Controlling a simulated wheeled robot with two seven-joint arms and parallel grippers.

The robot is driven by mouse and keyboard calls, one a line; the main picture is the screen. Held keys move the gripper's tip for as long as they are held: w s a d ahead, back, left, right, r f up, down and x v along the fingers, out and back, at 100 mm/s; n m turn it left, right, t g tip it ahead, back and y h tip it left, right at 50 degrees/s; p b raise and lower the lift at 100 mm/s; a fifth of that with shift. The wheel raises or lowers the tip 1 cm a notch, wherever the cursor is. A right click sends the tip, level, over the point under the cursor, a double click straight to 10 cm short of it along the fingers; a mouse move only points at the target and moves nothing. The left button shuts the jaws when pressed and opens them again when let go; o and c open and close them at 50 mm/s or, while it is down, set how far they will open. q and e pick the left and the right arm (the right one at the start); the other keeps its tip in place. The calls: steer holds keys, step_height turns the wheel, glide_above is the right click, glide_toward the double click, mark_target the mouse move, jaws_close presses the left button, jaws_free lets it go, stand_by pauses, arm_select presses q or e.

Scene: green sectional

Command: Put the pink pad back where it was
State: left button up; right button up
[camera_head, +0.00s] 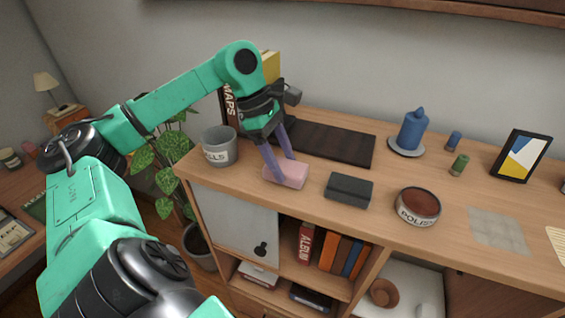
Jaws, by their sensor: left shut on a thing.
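The pink pad (289,175) is at the front left of the wooden sideboard top, left of a dark grey block. My left gripper (281,168) reaches down over it from above, and its two purple fingers are shut on the pad. The pad looks to be at or just above the wood; I cannot tell if it touches. My right gripper is not in view.
The sideboard top (307,194) also holds a grey pot (218,150), a dark grey block (348,189), a round tin (418,205), a black mat (340,146), a blue candle (412,130) on a saucer, two small cylinders, a picture frame (521,156) and a tiled square (497,230).

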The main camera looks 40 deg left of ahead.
arm_select(q)
steer(key=shift+f, duration=0.15)
steer(key=o, duration=1.2)
steer(key=p+v, duration=0.4)
steer(key=v, duration=0.8)
steer(key=shift+p, duration=0.4)
